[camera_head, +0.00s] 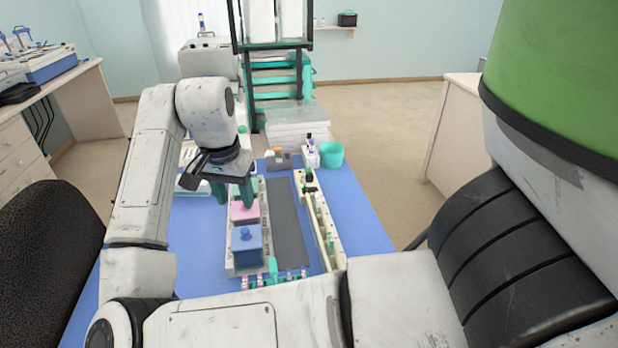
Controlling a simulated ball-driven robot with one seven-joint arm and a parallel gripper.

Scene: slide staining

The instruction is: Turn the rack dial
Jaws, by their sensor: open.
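A long cream rack (331,240) lies on the blue work surface, right of a dark grey strip. A small dark knob (309,175) at its far end may be the dial; it is too small to see its marking. My gripper (234,192) points down with its green fingers spread, over the far part of a cream tray. Just nearer to me in that tray is a pink-topped container (243,211). I cannot tell whether the fingers touch anything. The gripper is left of the knob and apart from it. My wrist hides part of the tray's far end.
A blue container with a knob (246,243) stands in the near part of the cream tray (231,262). Small green-topped items (273,270) line the near edge. A teal cup (331,154) and marker holder (311,155) stand at the back. The blue surface (361,232) is clear at right.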

